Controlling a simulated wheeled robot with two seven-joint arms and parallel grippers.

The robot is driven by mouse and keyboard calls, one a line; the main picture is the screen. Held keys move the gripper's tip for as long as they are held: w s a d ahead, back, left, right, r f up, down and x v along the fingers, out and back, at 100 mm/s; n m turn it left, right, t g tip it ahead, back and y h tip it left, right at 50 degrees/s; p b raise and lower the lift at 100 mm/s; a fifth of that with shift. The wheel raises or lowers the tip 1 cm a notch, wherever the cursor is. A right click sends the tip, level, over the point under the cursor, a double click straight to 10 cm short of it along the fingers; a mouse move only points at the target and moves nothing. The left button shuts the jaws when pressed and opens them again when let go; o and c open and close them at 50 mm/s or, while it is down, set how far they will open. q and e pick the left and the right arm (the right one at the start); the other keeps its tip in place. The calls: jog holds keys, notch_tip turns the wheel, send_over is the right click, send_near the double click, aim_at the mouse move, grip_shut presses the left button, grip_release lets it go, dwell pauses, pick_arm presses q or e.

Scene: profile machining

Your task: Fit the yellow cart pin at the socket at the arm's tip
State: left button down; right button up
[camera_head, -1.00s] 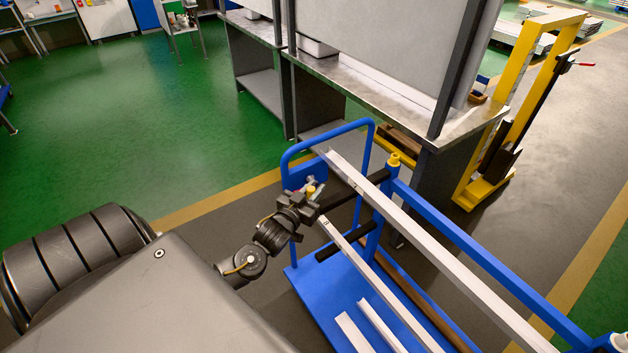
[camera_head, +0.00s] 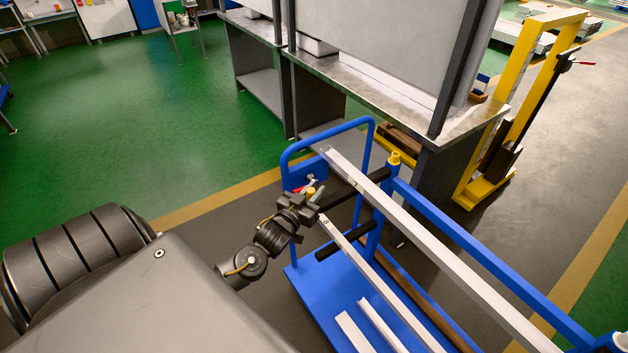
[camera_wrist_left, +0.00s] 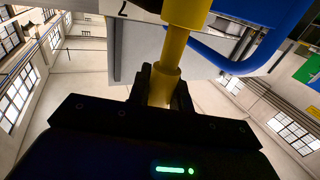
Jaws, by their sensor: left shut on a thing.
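The yellow cart pin (camera_wrist_left: 164,82) stands in the jaws of my left gripper (camera_wrist_left: 160,88) in the left wrist view. A wider yellow cylinder (camera_wrist_left: 186,10) shows above its thinner neck. In the head view the pin is a small yellow spot (camera_head: 311,191) at my left gripper (camera_head: 312,199), which is shut on it. The gripper is beside the tip of the cart's dark arm (camera_head: 343,195), close to the ends of the pale profiles. The socket cannot be made out, nor whether the pin touches it. My right gripper is not in view.
The blue cart (camera_head: 322,308) carries long pale profiles (camera_head: 430,245). Its blue handle (camera_head: 327,131) rises behind my gripper. A metal bench (camera_head: 425,122) stands behind. Green floor (camera_head: 200,130) at the left is free.

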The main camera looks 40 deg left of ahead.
pick_arm(q)
jog(key=shift+f+b, duration=0.9)
jog(key=shift+f, duration=0.5)
jog(key=c, duration=1.2)
grip_release()
jog(key=shift+s+d+f, duration=0.1)
jog(key=shift+s, duration=0.45)
jog(key=s, duration=0.3)
jog(key=s+b, duration=0.1)
jog(key=s, duration=0.2)
jog(key=s+d+b, duration=0.1)
jog(key=s, duration=0.2)
jog(key=shift+s+d, duration=0.1)
jog(key=shift+s, duration=0.25)
